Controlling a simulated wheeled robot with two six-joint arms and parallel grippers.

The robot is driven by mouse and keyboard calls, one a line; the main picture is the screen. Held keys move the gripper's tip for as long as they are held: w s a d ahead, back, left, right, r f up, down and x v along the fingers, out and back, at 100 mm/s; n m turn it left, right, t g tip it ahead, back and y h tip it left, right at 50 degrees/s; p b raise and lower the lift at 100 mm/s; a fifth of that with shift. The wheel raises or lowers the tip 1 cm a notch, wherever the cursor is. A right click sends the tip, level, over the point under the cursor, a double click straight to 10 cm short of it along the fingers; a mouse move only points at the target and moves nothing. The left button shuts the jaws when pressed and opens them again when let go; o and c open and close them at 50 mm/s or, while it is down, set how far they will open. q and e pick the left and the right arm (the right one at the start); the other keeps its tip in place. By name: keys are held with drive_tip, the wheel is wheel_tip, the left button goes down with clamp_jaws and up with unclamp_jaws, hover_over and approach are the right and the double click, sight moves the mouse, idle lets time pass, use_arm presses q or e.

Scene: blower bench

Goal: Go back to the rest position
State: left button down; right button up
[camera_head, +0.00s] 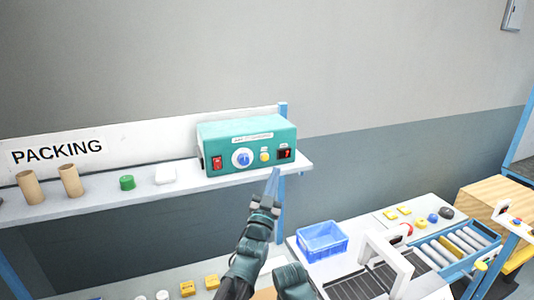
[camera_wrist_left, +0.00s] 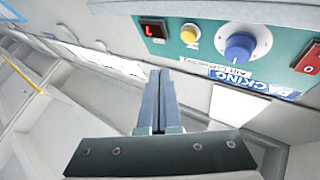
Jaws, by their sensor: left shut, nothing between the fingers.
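My left gripper (camera_head: 272,180) is shut and empty, raised just in front of the shelf's right end. Its blue fingertips point up, just below the right side of a teal control box (camera_head: 246,143). In the left wrist view the two fingers of the left gripper (camera_wrist_left: 160,90) lie together with nothing between them. The control box (camera_wrist_left: 212,48) is close beyond them, with its blue knob, yellow button and red display in sight. My right gripper is not in view; a dark teal arm part of mine shows at the bottom edge.
The shelf (camera_head: 100,204) holds two cardboard tubes (camera_head: 50,185), a green cap (camera_head: 127,183) and a white piece (camera_head: 165,175). Below right, a white bench carries a blue crate (camera_head: 322,240), a white frame (camera_head: 387,262) and rollers (camera_head: 455,244). A blue post (camera_head: 281,190) stands close to the gripper.

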use_arm(q)
drive_tip(key=s+f+g+y+b, duration=0.25)
drive_tip(key=f+g, duration=0.35)
drive_tip(key=f, duration=0.7)
drive_tip(key=s+f+g+y+b, duration=0.1)
drive_tip(key=s+f+g, duration=0.35)
drive_tip(key=f, duration=0.95)
drive_tip(key=s+a+f+n+g+y+b, duration=0.1)
drive_tip(key=s+a+f+g+y, duration=0.1)
drive_tip(key=s+f+g, duration=0.4)
drive_tip(key=s+a+f+g+y+b, duration=0.2)
drive_tip(key=s+a+f+g, duration=0.2)
drive_tip(key=s, duration=1)
wheel_tip(320, 180, down, 2)
drive_tip(key=shift+n+g, duration=0.4)
drive_tip(key=shift+g, duration=0.85)
drive_tip(key=shift+w+a, duration=0.1)
